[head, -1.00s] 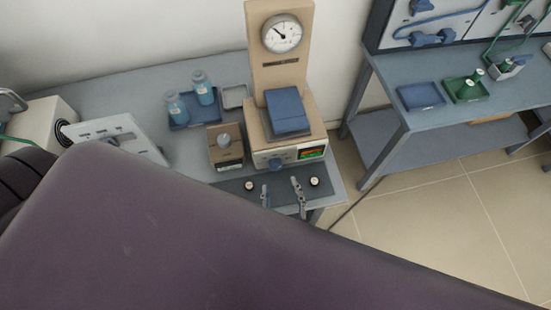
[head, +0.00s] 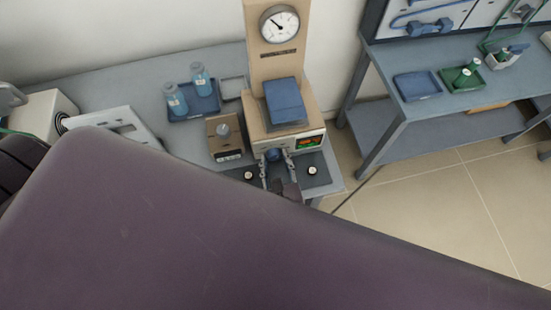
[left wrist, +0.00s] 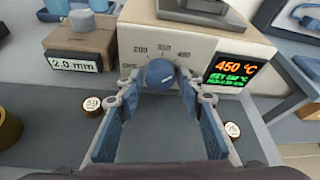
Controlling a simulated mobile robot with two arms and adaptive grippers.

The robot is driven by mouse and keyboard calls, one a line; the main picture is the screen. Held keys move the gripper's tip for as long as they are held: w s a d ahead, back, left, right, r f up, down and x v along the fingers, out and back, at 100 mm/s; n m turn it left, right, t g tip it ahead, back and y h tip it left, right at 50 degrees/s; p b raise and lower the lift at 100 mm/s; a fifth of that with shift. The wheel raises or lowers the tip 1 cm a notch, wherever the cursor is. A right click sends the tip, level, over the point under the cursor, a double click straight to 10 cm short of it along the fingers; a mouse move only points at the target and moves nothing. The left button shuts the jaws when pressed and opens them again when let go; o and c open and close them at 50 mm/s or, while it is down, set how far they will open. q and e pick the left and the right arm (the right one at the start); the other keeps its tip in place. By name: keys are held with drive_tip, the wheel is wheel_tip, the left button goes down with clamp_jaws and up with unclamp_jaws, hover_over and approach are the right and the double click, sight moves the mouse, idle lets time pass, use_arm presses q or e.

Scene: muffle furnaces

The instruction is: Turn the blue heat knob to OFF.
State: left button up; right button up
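The blue heat knob (left wrist: 159,73) is on the front of a beige heating unit (left wrist: 205,45), under a scale marked OFF, 200, 350 and 450. Where its pointer aims is not clear. It also shows in the head view (head: 273,155), partly behind my fingers. My left gripper (left wrist: 158,82) is open, with one fingertip on each side of the knob and small gaps visible in the wrist view; it also shows in the head view (head: 277,167). The display (left wrist: 230,69) reads 450 °C in orange, with a green set line below. My right gripper is not in view.
A small box reading 2.0 mm (left wrist: 80,50) stands left of the unit. Round pieces marked 50 (left wrist: 92,106) and 75 (left wrist: 232,130) lie on the dark mat beside my fingers. A blue tray (head: 207,113) with bottles is behind. My arm hides the front of the head view.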

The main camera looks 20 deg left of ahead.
use_arm(q)
drive_tip(key=c, duration=0.7)
drive_tip(key=shift+c, duration=0.2)
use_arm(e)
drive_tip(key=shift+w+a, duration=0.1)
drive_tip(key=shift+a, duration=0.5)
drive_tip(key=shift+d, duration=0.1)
use_arm(q)
drive_tip(key=shift+f+n+t+h, duration=0.1)
drive_tip(key=shift+n+t+h, duration=0.2)
drive_tip(key=shift+n, duration=0.3)
drive_tip(key=shift+n+h+b, duration=0.3)
drive_tip(key=shift+n+b, duration=0.1)
drive_tip(key=shift+b, duration=0.15)
drive_tip(key=shift+a+f+n+t+b, duration=0.1)
drive_tip(key=shift+n+t+b, duration=0.5)
drive_tip(key=shift+n+b, duration=0.2)
drive_tip(key=shift+n+t+h+b, duration=0.4)
drive_tip(key=shift+n+h+b, duration=0.15)
drive_tip(key=shift+b, duration=0.25)
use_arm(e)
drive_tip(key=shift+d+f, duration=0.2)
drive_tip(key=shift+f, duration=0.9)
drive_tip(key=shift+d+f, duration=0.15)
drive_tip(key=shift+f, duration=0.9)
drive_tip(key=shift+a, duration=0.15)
